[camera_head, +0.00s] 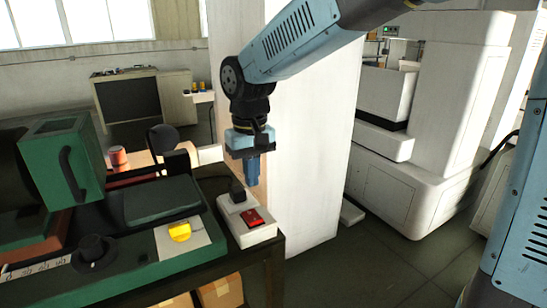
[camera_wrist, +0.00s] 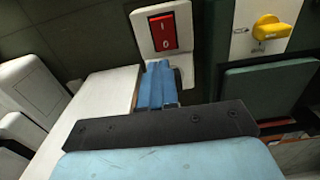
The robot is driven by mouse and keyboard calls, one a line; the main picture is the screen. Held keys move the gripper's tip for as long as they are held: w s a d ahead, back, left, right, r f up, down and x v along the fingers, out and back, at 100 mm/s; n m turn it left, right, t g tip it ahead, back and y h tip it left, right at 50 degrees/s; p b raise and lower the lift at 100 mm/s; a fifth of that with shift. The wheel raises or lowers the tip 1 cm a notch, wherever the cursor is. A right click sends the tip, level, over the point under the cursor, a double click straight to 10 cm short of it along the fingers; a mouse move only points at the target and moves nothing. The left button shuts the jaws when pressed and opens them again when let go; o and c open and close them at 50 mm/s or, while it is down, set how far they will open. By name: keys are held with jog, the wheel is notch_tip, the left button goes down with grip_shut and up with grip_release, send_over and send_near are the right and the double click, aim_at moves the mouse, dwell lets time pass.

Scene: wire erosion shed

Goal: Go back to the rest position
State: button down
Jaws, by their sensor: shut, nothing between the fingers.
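My gripper (camera_head: 253,170) hangs from my light-blue arm above the right end of the bench, pointing down, its blue fingers shut with nothing between them. It also shows in the wrist view (camera_wrist: 157,86), where the fingertips appear just below a red rocker switch (camera_wrist: 163,32) marked with 1 and 0. In the head view the red switch (camera_head: 252,217) sits on a white box (camera_head: 247,232) at the bench's right end, below the gripper. The fingers look apart from the switch.
A yellow knob (camera_head: 180,232) on a pale plate sits left of the switch box. A green machine (camera_head: 62,165) with a black handle fills the left. A white column (camera_head: 310,140) stands behind my arm, and white machine cabinets (camera_head: 420,130) stand at right. Floor between is clear.

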jog(key=s+d+r+m+t, duration=0.1)
jog(key=s+d+r+m, duration=0.1)
jog(key=d, duration=0.8)
jog(key=s+d+r+m+t, duration=0.1)
jog(key=s+d, duration=0.4)
jog(key=d, duration=0.5)
jog(key=s+d+r+m+t, duration=0.2)
jog(key=s+d+m+t, duration=0.1)
jog(key=d, duration=0.7)
jog(key=shift+s+d+r, duration=0.3)
jog(key=shift+s+d, duration=0.05)
jog(key=shift+s, duration=0.2)
